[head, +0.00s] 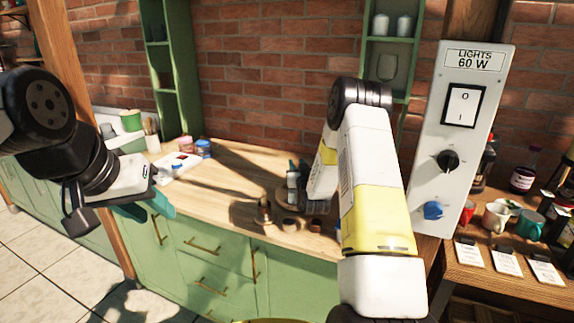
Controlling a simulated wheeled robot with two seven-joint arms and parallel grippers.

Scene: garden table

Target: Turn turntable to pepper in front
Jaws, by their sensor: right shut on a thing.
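The wooden turntable (282,194) is on the counter in the middle of the head view, partly hidden by my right arm. Small items stand on and around it, too small and shaded for me to tell which is the pepper. A brown wooden piece (264,211) stands at its front left. My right gripper (303,168) is down at the turntable, mostly hidden behind my white and yellow arm. It is shut on a part there that I take to be the turntable's. My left gripper (148,208) hangs at the left, empty, its teal fingers apart, clear of the counter.
Small dark round pieces (290,225) lie near the counter's front edge. A white tray (180,165) and a blue jar (203,148) stand at the back left. A light switch panel (462,130) rises at the right, beside my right arm. Mugs (496,216) stand beyond it.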

